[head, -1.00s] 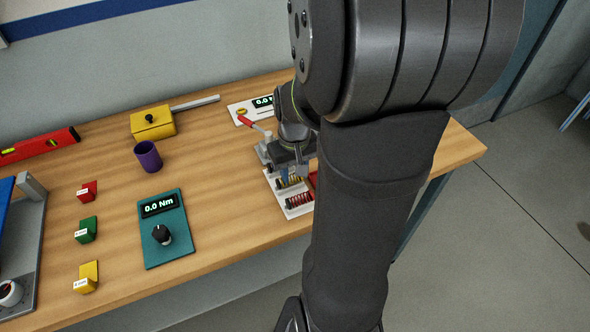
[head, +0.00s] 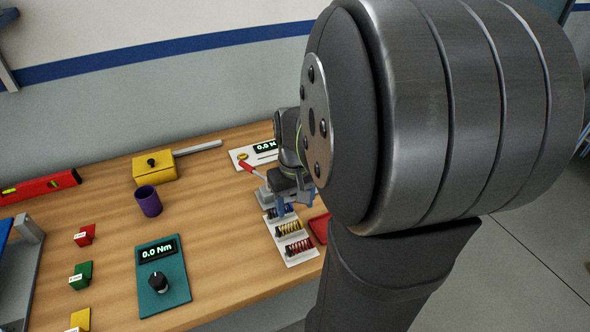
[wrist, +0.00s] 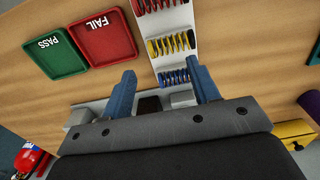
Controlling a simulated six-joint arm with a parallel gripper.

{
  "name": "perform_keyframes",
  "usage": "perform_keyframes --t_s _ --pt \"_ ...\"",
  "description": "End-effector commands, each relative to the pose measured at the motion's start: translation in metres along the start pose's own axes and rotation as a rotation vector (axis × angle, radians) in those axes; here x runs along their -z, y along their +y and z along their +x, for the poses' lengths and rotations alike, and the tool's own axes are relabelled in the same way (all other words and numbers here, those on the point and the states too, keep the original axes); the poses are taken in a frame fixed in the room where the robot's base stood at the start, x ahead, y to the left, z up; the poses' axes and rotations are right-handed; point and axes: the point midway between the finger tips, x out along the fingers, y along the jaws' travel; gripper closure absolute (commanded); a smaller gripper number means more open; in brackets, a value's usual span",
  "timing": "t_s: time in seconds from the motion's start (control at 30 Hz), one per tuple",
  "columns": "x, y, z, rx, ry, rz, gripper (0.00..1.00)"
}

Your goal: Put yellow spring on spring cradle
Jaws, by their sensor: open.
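The yellow spring (head: 289,228) lies in the middle of a white rack, between a red spring (head: 299,247) and a blue spring (head: 278,212). In the wrist view the yellow spring (wrist: 170,43) is ahead of my gripper (wrist: 164,80), whose blue fingers are open and spread. The blue spring (wrist: 173,77) shows between the fingertips, nearer than the yellow one; I see no grip on it. In the head view my gripper (head: 284,204) is at the rack's far end. A white plate with grey blocks (wrist: 183,99) is partly hidden under my gripper; I cannot tell whether it is the spring cradle.
Green PASS (wrist: 55,54) and red FAIL (wrist: 103,37) trays lie left of the rack in the wrist view. A red lever (head: 252,168) and a display (head: 265,147) stand behind the rack. A purple cup (head: 148,201) and teal torque box (head: 163,276) are to the left.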

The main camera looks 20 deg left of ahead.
Motion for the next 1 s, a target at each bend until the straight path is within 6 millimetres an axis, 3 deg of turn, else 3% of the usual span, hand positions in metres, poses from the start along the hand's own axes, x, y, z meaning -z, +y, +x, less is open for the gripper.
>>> perform_keyframes --t_s 0.3,0.5,0.6,1.0 --pt "0.001 0.000 -0.078 -0.001 0.005 0.000 0.45" --pt "0.001 0.000 -0.107 0.000 0.002 0.000 0.45" --pt "0.000 0.000 -0.114 0.000 -0.001 0.000 0.49" --pt "0.000 0.000 -0.117 0.000 -0.001 0.000 0.49"
